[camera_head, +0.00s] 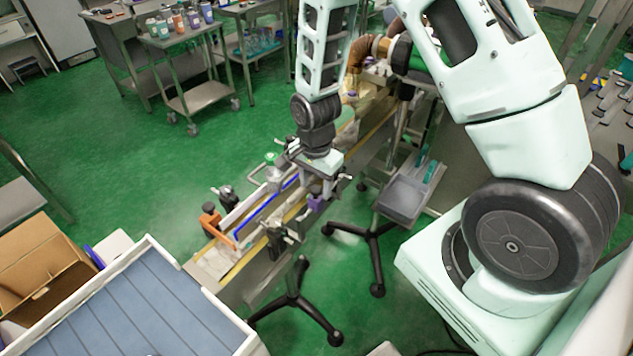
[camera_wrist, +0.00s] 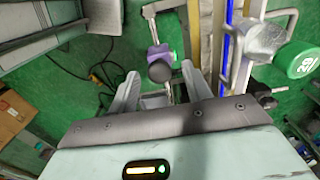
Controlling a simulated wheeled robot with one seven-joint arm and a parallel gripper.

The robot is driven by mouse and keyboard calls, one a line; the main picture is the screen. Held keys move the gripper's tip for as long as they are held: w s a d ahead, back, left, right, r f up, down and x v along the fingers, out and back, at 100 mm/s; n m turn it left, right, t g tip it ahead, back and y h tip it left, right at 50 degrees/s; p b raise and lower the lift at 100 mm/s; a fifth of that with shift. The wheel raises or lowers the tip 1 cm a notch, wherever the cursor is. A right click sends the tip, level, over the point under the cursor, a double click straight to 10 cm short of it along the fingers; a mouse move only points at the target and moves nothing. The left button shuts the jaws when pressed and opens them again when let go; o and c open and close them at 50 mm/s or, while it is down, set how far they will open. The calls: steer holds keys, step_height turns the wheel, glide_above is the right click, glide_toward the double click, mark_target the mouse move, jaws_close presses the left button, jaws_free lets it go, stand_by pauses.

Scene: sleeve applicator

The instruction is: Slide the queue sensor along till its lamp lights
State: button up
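The queue sensor (camera_wrist: 158,56) is a small purple block with a dark round knob, carried on a metal rod beside the conveyor. In the head view the purple block (camera_head: 316,204) shows at the conveyor's right side, just below my gripper (camera_head: 320,175). In the wrist view my gripper (camera_wrist: 160,78) is open, one pale finger on each side of the knob, with gaps visible. A bright green spot shows on the block's right side; I cannot tell for sure whether it is a lit lamp or the green floor.
The conveyor (camera_head: 240,262) has a blue guide rail (camera_head: 262,212) and several clamps along its sides. A green-capped bottle (camera_wrist: 285,52) stands close by on the conveyor. A grey tray (camera_head: 400,197) on a stand is to the right. A blue-topped table (camera_head: 140,310) is front left.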

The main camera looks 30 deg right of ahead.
mark_target(316, 188)
steer(key=shift+r, duration=0.15)
step_height(316, 188, up, 17)
steer(key=b, duration=0.3)
stand_by(0.4)
stand_by(0.4)
